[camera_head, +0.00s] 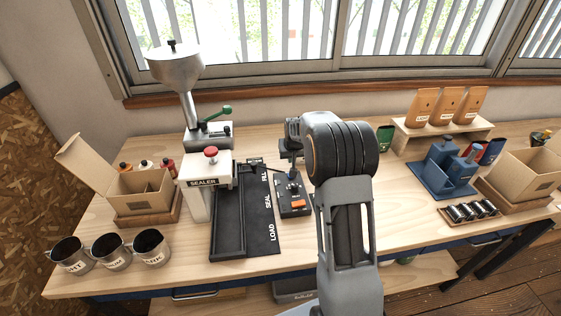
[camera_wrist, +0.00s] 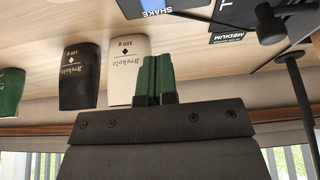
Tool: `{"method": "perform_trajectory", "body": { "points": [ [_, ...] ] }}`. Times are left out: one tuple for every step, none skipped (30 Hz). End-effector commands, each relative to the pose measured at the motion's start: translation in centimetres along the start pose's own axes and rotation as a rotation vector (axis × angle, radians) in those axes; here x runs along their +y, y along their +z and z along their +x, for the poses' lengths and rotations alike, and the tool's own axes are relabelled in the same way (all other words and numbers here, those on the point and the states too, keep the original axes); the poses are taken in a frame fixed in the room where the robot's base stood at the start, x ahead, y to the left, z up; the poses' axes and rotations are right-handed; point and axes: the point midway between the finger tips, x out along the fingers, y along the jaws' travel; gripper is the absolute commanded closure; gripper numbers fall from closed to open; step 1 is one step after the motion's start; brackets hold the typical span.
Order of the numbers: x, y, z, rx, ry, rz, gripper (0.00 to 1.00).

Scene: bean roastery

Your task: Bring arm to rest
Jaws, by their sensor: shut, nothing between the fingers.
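My arm rises over the front middle of the bench, its dark rounded wrist joint high above the wood in the head view. My gripper (camera_wrist: 155,80) shows in the wrist view with its two green-padded fingers shut together and empty. The fingers point at the bench top near a white bag (camera_wrist: 126,70) and a black bag (camera_wrist: 78,76); I cannot tell if they touch anything. In the head view the fingers are hidden or cannot be made out behind the arm.
A sealer (camera_head: 208,170), a black tray (camera_head: 229,225) and a switch box (camera_head: 293,195) stand left of my arm. Steel cups (camera_head: 70,255) line the front left. Open cartons stand left (camera_head: 140,195) and right (camera_head: 532,175). A blue holder (camera_head: 443,170) and bags on a shelf (camera_head: 440,130) stand right.

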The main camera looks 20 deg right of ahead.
Motion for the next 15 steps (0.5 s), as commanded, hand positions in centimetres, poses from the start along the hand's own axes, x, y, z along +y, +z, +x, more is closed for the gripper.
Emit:
{"method": "perform_trajectory", "body": {
  "points": [
    [0.0, 0.0, 0.0, 0.0, 0.0, 0.0, 1.0],
    [0.0, 0.0, 0.0, 0.0, 0.0, 0.0, 1.0],
    [0.0, 0.0, 0.0, -0.001, 0.0, 0.001, 1.0],
    [0.0, 0.1, 0.0, -0.004, 0.0, 0.001, 1.0],
    [0.0, 0.2, 0.0, -0.011, 0.0, 0.003, 1.0],
    [0.0, 0.6, 0.1, -0.028, -0.001, 0.004, 1.0],
    [0.0, 1.1, 0.3, -0.043, -0.001, 0.005, 1.0],
    [0.0, 1.8, 0.6, -0.064, -0.001, 0.006, 1.0],
    [-0.1, 2.9, 0.9, -0.096, -0.001, 0.007, 1.0],
    [-0.1, 3.9, 0.9, -0.122, -0.001, 0.008, 1.0],
    [-0.1, 5.1, 0.6, -0.15, -0.002, 0.009, 1.0],
    [-0.3, 6.6, -0.4, -0.181, -0.003, 0.006, 1.0],
    [-0.6, 7.6, -1.4, -0.2, -0.004, 0.002, 1.0],
    [-0.9, 8.6, -2.4, -0.214, -0.005, -0.003, 1.0],
    [-1.3, 9.9, -3.9, -0.232, -0.007, -0.01, 1.0]
  ]
}}
